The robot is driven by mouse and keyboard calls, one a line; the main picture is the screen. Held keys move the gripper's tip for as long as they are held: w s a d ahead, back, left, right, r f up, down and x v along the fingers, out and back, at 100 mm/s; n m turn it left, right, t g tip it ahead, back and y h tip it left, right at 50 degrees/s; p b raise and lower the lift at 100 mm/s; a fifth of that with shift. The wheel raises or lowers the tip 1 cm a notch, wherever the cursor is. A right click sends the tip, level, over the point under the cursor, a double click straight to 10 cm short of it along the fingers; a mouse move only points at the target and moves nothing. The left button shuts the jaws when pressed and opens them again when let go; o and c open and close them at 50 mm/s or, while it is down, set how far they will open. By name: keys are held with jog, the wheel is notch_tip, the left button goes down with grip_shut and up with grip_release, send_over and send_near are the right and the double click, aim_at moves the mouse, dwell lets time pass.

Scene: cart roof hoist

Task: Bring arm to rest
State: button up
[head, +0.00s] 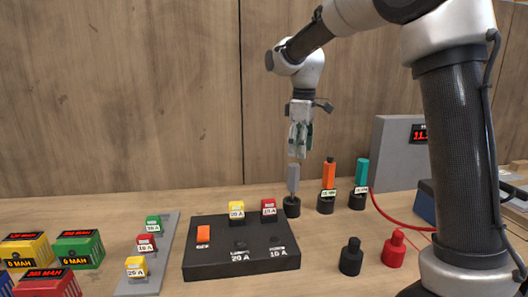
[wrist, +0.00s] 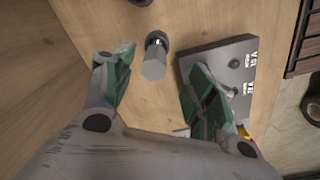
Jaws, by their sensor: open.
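My gripper (head: 299,154) hangs at the end of my arm, fingers pointing down, over the back middle of the table. In the wrist view its two green-padded fingers are spread wide, with nothing between their pads (wrist: 160,86). A grey-handled tool (head: 293,179) stands upright in a round black holder (head: 292,207) just below the fingertips. The tool also shows in the wrist view (wrist: 154,64), beyond the fingers and apart from them. My arm is raised and bent, coming in from the upper right.
An orange tool (head: 329,174) and a teal tool (head: 361,172) stand in holders to the right. A black fuse board (head: 215,268) lies in front. Black (head: 351,258) and red (head: 394,250) knobs stand front right. Coloured battery blocks (head: 80,248) sit at left. The air above is free.

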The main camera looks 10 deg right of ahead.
jog(key=s+d+r+m+t, duration=0.1)
jog(key=s+d+r+m, duration=0.15)
jog(key=s+d, duration=0.4)
jog(key=s+d+r+m+t, duration=0.1)
jog(key=s+d+r+m, duration=0.15)
jog(key=s, duration=0.65)
jog(key=s+d+f+m+t, duration=0.1)
jog(key=s+d+f+m, duration=0.1)
jog(key=s, duration=0.5)
jog(key=s+d+f+m+t, duration=0.1)
jog(key=s+d+f+m, duration=0.1)
jog(key=s, duration=0.6)
jog(key=shift+d+f+m, duration=0.3)
jog(key=shift+f+m, duration=0.45)
jog(key=shift+m, duration=0.35)
